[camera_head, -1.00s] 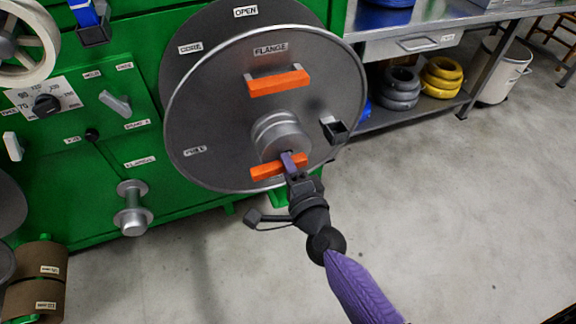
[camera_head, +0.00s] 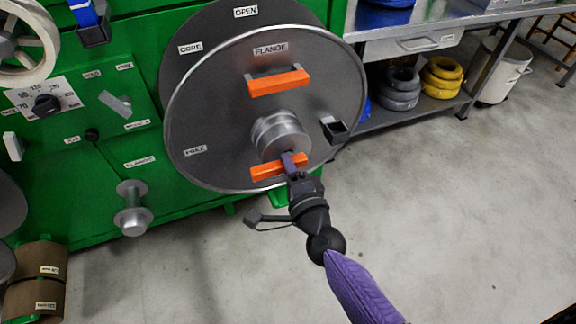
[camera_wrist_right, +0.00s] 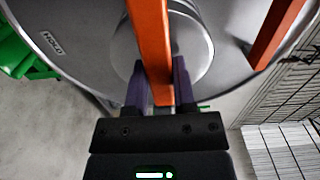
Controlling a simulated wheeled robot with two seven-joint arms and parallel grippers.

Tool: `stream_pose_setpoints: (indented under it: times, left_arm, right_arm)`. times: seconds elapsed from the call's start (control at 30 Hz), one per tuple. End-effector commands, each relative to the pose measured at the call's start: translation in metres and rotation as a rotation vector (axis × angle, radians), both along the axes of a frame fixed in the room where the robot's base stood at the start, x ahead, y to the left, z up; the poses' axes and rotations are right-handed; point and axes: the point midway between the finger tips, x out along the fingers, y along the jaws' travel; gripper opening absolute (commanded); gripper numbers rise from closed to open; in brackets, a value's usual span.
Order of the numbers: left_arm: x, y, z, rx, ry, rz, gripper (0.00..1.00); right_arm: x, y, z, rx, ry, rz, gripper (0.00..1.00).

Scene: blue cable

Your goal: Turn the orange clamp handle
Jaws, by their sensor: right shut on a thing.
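Two orange handles sit on the face of the round grey flange (camera_head: 215,110). The upper orange handle (camera_head: 278,81) stands above the grey hub (camera_head: 280,135). The lower orange handle (camera_head: 268,171) is below the hub, tilted slightly up to the right. My right gripper (camera_head: 289,161) reaches it from below with its purple fingers. In the right wrist view the fingers (camera_wrist_right: 160,88) lie on both sides of an orange bar (camera_wrist_right: 151,45), shut on it. A second orange handle (camera_wrist_right: 276,35) shows at upper right there. My left gripper is out of view.
A green machine panel (camera_head: 195,217) stands behind the flange, with a dial (camera_head: 46,104) and a small spool (camera_head: 132,208) on the left. A black bracket (camera_head: 334,129) sits on the flange's right side. The workbench is at upper right. The floor at right is clear.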

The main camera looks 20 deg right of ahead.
Motion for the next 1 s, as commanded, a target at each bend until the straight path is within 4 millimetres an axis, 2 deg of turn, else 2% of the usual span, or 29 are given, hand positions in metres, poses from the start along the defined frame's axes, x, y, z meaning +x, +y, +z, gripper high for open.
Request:
stream_pose_setpoints:
  times: [0.47,0.67,1.0]
  left_arm:
    - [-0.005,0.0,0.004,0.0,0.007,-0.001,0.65]
    - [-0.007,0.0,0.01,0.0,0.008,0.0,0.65]
    - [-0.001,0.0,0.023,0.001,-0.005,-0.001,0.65]
  right_arm:
    - [0.0,0.0,-0.001,-0.052,0.0,0.001,0.0]
    - [0.0,0.0,-0.001,-0.179,-0.003,0.001,0.0]
    - [0.0,-0.002,-0.004,-0.497,-0.015,0.001,0.0]
